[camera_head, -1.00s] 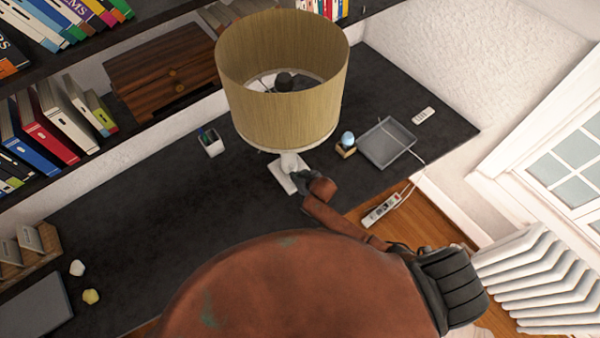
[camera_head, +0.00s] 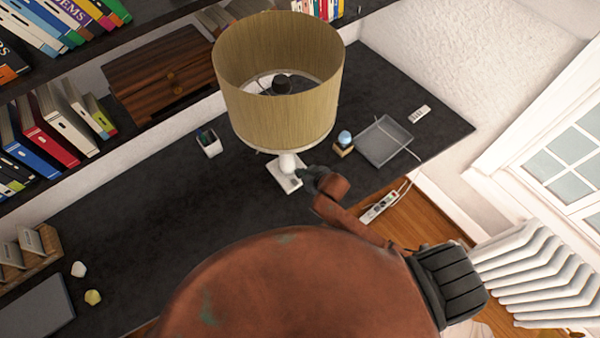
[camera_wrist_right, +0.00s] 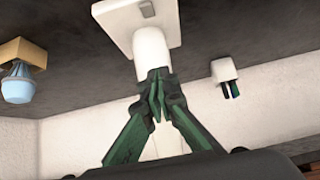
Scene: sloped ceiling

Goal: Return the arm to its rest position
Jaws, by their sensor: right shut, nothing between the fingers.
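My right gripper (camera_head: 312,179) shows in the head view just in front of the lamp's base, over the desk's front part. In the right wrist view its fingers (camera_wrist_right: 158,84) are shut with nothing between them, and the tips overlap the white lamp stem (camera_wrist_right: 153,52). I cannot tell from these frames whether they touch it. The table lamp (camera_head: 280,90) has a tan drum shade and a white square foot (camera_head: 284,180), standing upright on the desk. My left gripper is not in view.
The dark desk (camera_head: 130,215) holds a pen cup (camera_head: 209,143), a grey tray (camera_head: 383,141), a small blue-topped object (camera_head: 345,139) and a remote (camera_head: 419,114). A power strip (camera_head: 379,208) lies beyond the edge. A radiator (camera_head: 535,270) stands right. The desk's left middle is clear.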

